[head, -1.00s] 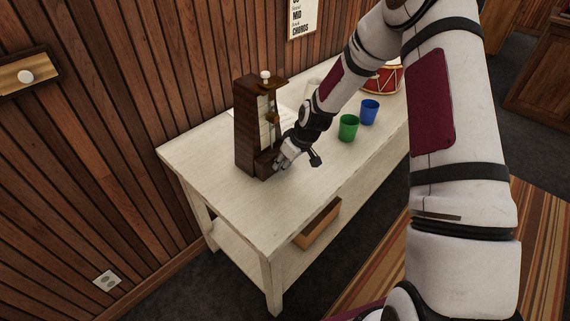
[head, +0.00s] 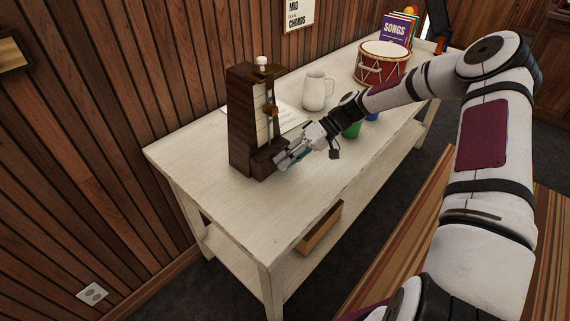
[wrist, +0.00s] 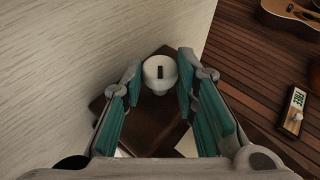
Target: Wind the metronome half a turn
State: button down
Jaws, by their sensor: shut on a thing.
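The metronome (head: 243,125) is a tall dark-brown wooden case standing upright near the table's left end. It has a pale front strip and a white knob on top. My gripper (head: 282,161) is at its low front base. In the wrist view, my gripper (wrist: 161,72) has its teal-padded fingers closed on either side of a round white winding knob (wrist: 152,84), against the metronome's brown body (wrist: 140,125). A short black mark on the knob points nearly straight up in that picture. In the head view my fingers hide this knob.
The pale table (head: 225,215) also bears a white mug (head: 318,91), a green cup (head: 352,130), a mostly hidden blue cup, a red drum (head: 381,66) and songbooks (head: 400,30). Papers lie behind the metronome. The plank wall is close at left. The table's front-left top is clear.

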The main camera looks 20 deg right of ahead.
jog(key=y+b, duration=0.2)
jog(key=f+m+g+y+b, duration=0.1)
jog(key=b, duration=0.1)
jog(key=shift+w+d+y, duration=0.15)
jog(key=shift+y, duration=0.25)
jog(key=shift+m+g+y+b, duration=0.3)
jog(key=shift+m+y+b, duration=0.1)
jog(key=shift+y+b, duration=0.75)
jog(key=c, duration=1.3)
grip_release()
jog(key=d, duration=0.4)
jog(key=w+d, duration=0.1)
jog(key=d, duration=0.7)
jog(key=shift+w+r, duration=0.2)
jog(key=shift+r, duration=0.15)
